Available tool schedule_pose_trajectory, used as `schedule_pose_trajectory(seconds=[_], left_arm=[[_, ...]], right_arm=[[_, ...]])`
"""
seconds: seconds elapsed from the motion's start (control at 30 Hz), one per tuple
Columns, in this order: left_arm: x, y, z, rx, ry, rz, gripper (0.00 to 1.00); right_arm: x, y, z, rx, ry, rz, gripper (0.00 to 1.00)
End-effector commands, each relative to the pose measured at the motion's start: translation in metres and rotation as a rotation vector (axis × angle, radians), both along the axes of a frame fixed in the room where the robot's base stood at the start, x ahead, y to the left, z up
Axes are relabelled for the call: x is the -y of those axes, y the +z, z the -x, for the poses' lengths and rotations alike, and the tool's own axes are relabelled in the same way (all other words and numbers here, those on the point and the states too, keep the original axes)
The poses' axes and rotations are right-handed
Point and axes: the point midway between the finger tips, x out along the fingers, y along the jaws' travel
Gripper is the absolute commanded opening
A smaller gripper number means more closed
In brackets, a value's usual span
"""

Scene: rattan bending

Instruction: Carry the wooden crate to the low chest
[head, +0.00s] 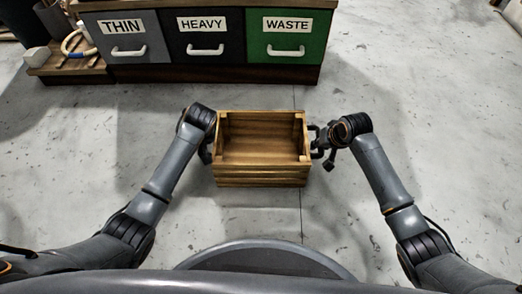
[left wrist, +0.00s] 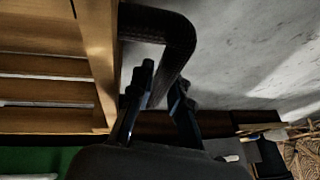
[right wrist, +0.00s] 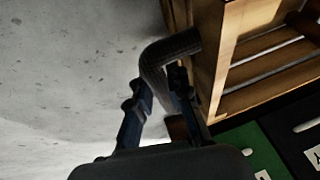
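The wooden crate (head: 262,180) is level and appears empty, in the middle of the head view between my two arms. My left gripper (head: 207,150) is at its left side, with its fingers closed around a dark loop handle (left wrist: 182,40). My right gripper (head: 319,150) is at its right side, with its fingers closed around the other handle (right wrist: 152,62). I cannot tell how far the crate is above the floor. The low chest (head: 205,75) stands beyond the crate, with drawers labelled THIN, HEAVY and WASTE.
A low slatted wooden platform (head: 75,70) with a white block (head: 37,57) and a curved hose-like item stands left of the chest. Bare concrete floor (head: 420,110) lies between the crate and the chest and to both sides.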

Motion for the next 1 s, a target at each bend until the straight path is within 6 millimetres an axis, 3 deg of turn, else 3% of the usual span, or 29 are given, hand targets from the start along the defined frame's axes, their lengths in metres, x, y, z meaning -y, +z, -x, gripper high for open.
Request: schedule_pose_trajectory(seconds=[0.57, 1.0], left_arm=[[0.001, 0.004, -0.001, 0.003, -0.001, 0.001, 0.0], [0.001, 0.038, -0.001, 0.003, -0.001, 0.001, 0.0]], right_arm=[[0.0, 0.003, -0.001, 0.003, 0.0, -0.001, 0.0], [0.0, 0.038, -0.001, 0.003, 0.0, -0.001, 0.0]])
